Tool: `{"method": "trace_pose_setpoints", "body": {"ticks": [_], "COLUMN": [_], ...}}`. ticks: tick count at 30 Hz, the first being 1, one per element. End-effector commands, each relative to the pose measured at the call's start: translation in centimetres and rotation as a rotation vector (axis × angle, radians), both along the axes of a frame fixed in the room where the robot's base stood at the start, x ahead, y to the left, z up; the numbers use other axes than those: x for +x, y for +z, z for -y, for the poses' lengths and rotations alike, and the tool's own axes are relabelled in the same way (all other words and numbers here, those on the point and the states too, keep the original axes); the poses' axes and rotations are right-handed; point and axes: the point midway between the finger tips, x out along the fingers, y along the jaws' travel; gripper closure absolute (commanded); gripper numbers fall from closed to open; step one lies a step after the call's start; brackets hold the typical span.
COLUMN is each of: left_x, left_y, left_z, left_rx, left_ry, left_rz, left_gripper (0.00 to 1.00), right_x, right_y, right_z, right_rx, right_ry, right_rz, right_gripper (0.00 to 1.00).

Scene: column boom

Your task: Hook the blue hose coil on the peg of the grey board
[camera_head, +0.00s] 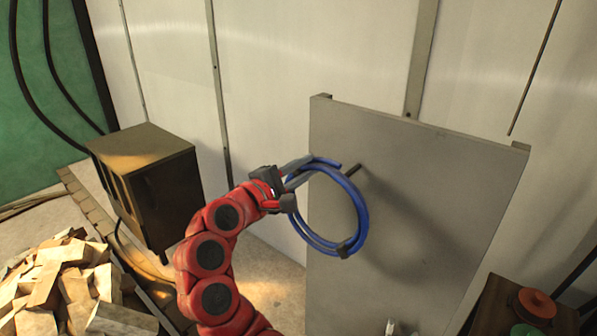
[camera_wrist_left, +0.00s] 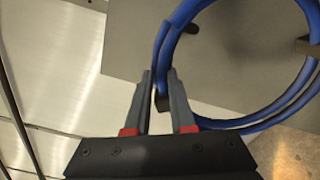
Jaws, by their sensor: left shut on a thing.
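The blue hose coil (camera_head: 362,222) hangs from my left gripper (camera_head: 300,172) in front of the grey board (camera_head: 425,225). The left gripper is shut on the coil's upper left side. In the left wrist view the coil (camera_wrist_left: 302,80) runs past the gripper's fingertips (camera_wrist_left: 160,88). A short dark peg (camera_head: 353,169) sticks out of the board near the coil's upper right edge. I cannot tell whether the peg is inside the ring or whether they touch. A dark stub also shows in the left wrist view (camera_wrist_left: 192,28), inside the ring. My right gripper is not in view.
A dark cabinet (camera_head: 155,185) stands at the left by the pale wall. A pile of cut wood (camera_head: 60,285) lies at the lower left. A small table at the lower right bears a red pot (camera_head: 534,305). The board's lower face has a small white object (camera_head: 392,327) near it.

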Motion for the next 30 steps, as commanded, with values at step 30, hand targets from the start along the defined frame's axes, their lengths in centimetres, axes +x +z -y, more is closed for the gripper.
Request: {"method": "trace_pose_setpoints", "body": {"ticks": [30], "left_x": [3.9], "left_y": [-1.7], "left_z": [2.8], "left_rx": [-0.004], "left_ry": [0.001], "left_rz": [0.003], "left_gripper": [1.0], "right_x": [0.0], "right_y": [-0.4], "right_z": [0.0], "right_rx": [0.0], "right_ry": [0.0], "right_rz": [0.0], "right_gripper": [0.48]}}
